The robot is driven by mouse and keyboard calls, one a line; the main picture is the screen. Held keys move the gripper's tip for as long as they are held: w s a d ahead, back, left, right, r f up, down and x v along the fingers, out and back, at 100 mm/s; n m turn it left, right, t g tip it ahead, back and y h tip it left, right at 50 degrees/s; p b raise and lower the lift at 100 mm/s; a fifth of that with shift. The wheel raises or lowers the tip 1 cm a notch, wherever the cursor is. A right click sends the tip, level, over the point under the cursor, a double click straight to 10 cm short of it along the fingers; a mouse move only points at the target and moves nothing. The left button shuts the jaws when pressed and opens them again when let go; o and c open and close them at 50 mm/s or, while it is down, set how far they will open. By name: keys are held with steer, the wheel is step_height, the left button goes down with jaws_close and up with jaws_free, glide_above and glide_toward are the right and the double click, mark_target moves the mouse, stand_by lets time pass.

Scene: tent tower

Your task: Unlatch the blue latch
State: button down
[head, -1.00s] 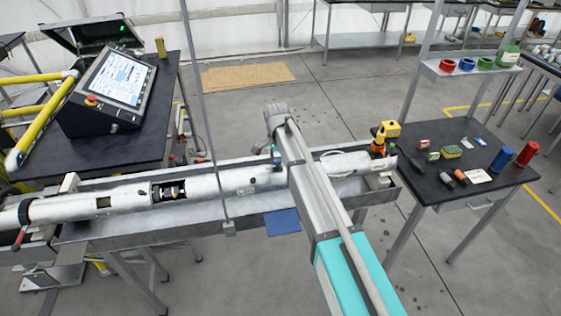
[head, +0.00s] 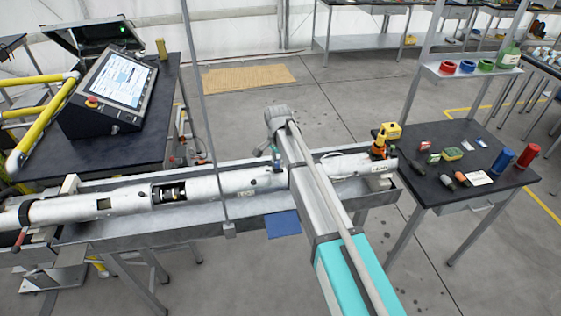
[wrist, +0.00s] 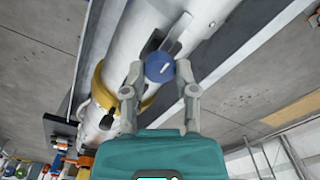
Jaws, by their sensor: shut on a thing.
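The blue latch (wrist: 159,68) is a round blue knob with a pale mark, on a dark mount on the white tube (wrist: 130,60). In the wrist view it sits between the two grey fingers of my gripper (wrist: 159,77), which is shut on it. In the head view the latch shows as a small blue piece (head: 276,151) on top of the long white tube (head: 120,202), just left of my arm.
The tube lies in a grey metal trough (head: 180,230). A dark side table (head: 480,188) with small tools stands at the right. A control screen (head: 120,85) stands on a dark bench at the left. A thin vertical pole (head: 200,100) rises in front of the tube.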

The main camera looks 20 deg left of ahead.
steer(key=shift+n, duration=0.3)
steer(key=n, duration=0.3)
steer(key=shift+n, duration=0.3)
steer(key=n, duration=0.4)
steer(key=shift+n, duration=0.3)
steer(key=n, duration=0.8)
steer(key=shift+w+n, duration=0.1)
steer(key=shift+n, duration=0.3)
steer(key=shift+c, duration=2)
jaws_free()
steer(key=shift+d, duration=0.1)
